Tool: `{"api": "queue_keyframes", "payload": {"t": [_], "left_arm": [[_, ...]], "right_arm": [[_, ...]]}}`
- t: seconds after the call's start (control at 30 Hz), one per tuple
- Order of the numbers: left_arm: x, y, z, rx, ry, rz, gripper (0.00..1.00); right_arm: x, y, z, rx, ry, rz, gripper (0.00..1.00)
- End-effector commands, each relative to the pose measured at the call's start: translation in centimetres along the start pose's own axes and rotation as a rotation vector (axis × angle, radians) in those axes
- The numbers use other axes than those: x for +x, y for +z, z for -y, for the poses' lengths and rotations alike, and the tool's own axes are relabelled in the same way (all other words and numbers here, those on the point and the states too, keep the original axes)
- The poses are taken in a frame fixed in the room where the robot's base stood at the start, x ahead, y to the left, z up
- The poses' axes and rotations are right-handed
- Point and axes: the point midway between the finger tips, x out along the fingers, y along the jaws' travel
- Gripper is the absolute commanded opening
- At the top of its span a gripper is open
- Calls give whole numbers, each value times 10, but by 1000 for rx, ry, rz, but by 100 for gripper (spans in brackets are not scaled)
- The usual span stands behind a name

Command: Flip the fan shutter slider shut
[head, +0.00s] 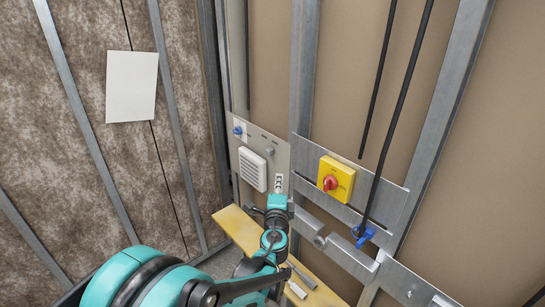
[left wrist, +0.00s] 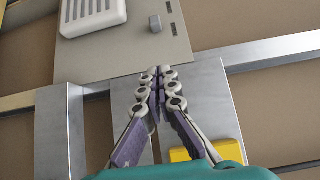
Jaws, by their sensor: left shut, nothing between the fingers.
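A pale control panel (head: 266,137) is fixed to the stud wall. It carries a white louvred vent cover (head: 252,169) and a small grey knob (head: 269,152) up and right of the cover, which looks like the shutter slider. The wrist view also shows this knob (left wrist: 155,24) beside the cover (left wrist: 92,14). My left gripper (head: 279,177) is shut and empty, in front of the panel's lower right edge. In the left wrist view its tips (left wrist: 157,70) are together and apart from the knob. I cannot tell the slider's position. My right gripper is not in view.
A blue knob (head: 238,131) is at the panel's upper left. A yellow box with a red rotary switch (head: 331,182) is to the right. A black cable with a blue clip (head: 363,234) hangs beyond it. A wooden board (head: 234,226) lies below, behind my arm.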

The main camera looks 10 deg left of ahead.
Motion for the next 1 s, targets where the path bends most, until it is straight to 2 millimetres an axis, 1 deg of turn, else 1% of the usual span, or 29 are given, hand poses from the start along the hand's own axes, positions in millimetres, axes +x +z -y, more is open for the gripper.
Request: {"api": "queue_keyframes", "payload": {"t": [0.17, 0.27, 0.33, 0.47, 0.6, 0.77, 0.8, 0.9, 1.0], "left_arm": [[1, 0, 0, -1, 0, 1, 0], [7, 1, 0, -2, 1, 2, 0], [15, 1, 0, -2, 1, 3, 0], [39, 1, 0, -2, 1, 3, 0], [70, 1, 0, -2, 1, 4, 0], [102, 2, 0, -2, 1, 3, 0], [107, 8, 1, -2, 1, 6, 0], [117, 19, 0, -2, 1, 5, 0], [124, 25, 0, -2, 1, 3, 0]], "right_arm": [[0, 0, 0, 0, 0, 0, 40], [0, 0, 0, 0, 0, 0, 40], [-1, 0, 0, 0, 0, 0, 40], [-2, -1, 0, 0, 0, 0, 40], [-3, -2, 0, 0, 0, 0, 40], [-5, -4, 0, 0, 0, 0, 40], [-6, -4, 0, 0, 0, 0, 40], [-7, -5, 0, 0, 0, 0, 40], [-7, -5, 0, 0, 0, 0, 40]]}}
